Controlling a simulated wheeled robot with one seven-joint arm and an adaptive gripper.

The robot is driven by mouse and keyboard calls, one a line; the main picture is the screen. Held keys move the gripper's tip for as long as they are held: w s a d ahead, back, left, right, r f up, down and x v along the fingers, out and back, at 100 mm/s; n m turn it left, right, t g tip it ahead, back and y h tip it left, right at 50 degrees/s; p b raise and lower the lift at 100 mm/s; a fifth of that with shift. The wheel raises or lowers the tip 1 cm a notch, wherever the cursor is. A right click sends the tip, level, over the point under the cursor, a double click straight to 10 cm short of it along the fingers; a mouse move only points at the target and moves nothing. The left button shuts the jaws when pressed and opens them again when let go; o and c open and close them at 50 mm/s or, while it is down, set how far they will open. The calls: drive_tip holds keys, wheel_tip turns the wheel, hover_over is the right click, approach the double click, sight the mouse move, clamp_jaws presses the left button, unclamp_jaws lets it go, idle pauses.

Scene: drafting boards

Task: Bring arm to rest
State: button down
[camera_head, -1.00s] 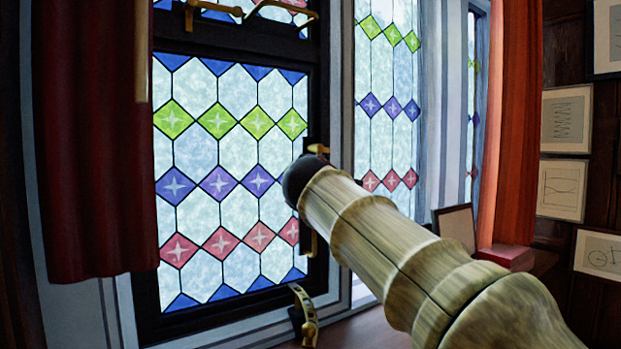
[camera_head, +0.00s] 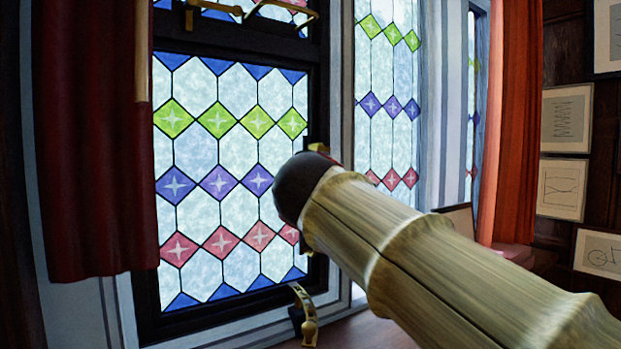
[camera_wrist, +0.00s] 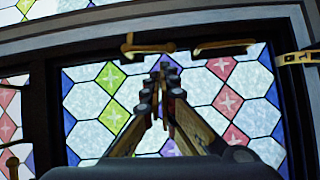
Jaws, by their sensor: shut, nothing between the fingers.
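My gripper (camera_wrist: 164,88) shows in the wrist view, its two fingers shut together at the tips with nothing between them. It points at the stained-glass window, and I cannot tell how far off the glass is. In the head view my arm reaches in from the lower right, in front of the window's right edge; the gripper itself cannot be made out there. The window (camera_head: 196,150) has a dark frame and panes with green, purple and red diamonds.
A brass latch (camera_head: 305,314) sits at the window's lower right. A dark red curtain (camera_head: 90,140) hangs at left and an orange curtain (camera_head: 512,120) at right. A framed picture (camera_head: 566,120) hangs on the dark wall. A wooden surface (camera_head: 362,333) lies below the window.

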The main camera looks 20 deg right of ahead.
drive_tip(key=shift+v, duration=0.85)
